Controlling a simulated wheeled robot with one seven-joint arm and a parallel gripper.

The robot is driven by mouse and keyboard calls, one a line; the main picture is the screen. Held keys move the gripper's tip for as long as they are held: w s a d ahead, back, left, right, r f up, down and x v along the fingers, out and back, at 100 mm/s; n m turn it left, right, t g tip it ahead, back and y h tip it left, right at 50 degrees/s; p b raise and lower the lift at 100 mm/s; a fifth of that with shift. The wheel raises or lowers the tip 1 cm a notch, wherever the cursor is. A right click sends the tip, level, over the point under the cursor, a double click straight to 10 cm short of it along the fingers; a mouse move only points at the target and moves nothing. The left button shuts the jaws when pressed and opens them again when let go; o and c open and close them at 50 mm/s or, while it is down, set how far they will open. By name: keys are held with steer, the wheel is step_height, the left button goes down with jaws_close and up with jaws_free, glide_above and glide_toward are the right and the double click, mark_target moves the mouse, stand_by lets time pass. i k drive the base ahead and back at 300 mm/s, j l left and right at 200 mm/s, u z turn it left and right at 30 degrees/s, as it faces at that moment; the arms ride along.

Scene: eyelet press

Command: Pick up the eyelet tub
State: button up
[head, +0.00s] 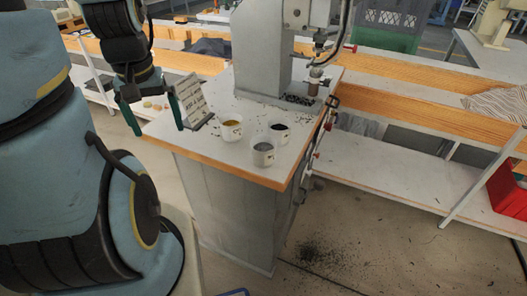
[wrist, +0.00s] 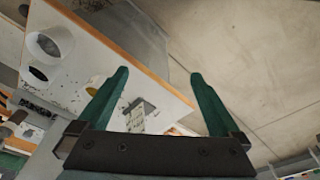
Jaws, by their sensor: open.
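Three small white tubs stand upright on the press table: one with yellow contents (head: 231,131), one with dark contents (head: 280,130), and one with grey contents (head: 263,153) nearest the front edge. I cannot tell which is the eyelet tub. Two white tubs also show at the upper left of the wrist view, a larger-looking one (wrist: 52,42) and one below it (wrist: 38,73). My gripper (head: 152,112) is open and empty, with green fingers, left of the tubs and apart from them. In the wrist view its fingers (wrist: 159,76) point toward the table edge and floor.
A printed sign (head: 193,101) stands on the table between my gripper and the tubs. The press column (head: 262,50) rises behind them. Small dark bits lie scattered over the tabletop (head: 282,170). A red bin (head: 508,190) is at far right.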

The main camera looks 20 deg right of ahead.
mark_target(262, 147)
steer(key=i+j, duration=0.1)
steer(key=j, duration=0.2)
steer(key=i+j, duration=0.15)
steer(key=i+j+z, duration=0.15)
steer(key=j+z, duration=0.8)
steer(key=j, duration=0.15)
steer(key=i+j+z, duration=0.15)
steer(key=z, duration=0.2)
steer(key=i+j+z, duration=0.2)
steer(key=z, duration=0.2)
steer(key=i+j, duration=0.05)
steer(key=i, duration=0.05)
